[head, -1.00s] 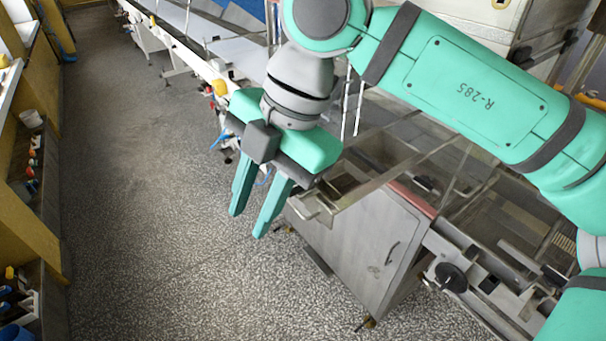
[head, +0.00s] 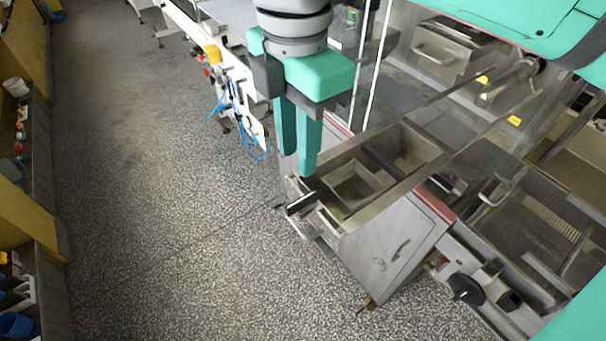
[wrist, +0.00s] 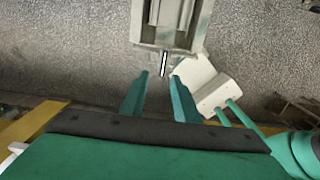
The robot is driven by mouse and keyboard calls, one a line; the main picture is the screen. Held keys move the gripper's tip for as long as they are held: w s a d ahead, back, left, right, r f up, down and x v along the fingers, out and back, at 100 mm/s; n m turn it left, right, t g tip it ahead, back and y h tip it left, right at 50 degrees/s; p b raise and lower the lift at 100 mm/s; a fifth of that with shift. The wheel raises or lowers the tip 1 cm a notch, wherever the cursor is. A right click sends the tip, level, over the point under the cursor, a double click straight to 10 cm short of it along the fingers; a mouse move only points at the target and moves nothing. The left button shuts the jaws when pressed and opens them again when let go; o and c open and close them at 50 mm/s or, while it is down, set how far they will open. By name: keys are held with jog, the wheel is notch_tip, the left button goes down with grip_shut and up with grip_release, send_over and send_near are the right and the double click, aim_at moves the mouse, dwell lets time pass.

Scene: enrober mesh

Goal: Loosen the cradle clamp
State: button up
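A small dark lever with a bright metal edge (head: 300,204) sticks out at the near end of an open metal trough (head: 345,208); it looks like the cradle clamp. My gripper (head: 297,166) points down above that end of the trough, fingers spread and empty. In the wrist view, a short black-and-white bar (wrist: 163,64) at the end of a grey metal frame (wrist: 172,40) appears just beyond and between the fingertips (wrist: 158,77); it looks like the same lever. The fingers appear apart from it. The exact height gap cannot be told.
A grey cabinet door (head: 388,250) stands below the trough, with a black knob (head: 466,288) to its right. Blue hoses (head: 238,112) hang from the white conveyor at left. Speckled floor (head: 170,190) is clear; shelves (head: 40,190) line the far left.

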aim_at(301, 199)
jog(key=f, duration=0.6)
jog(key=s+f, duration=0.1)
jog(key=f, duration=0.2)
jog(key=shift+d, duration=0.35)
jog(key=shift+a+f, duration=0.1)
jog(key=shift+f, duration=0.35)
jog(key=shift+w, duration=0.1)
grip_shut()
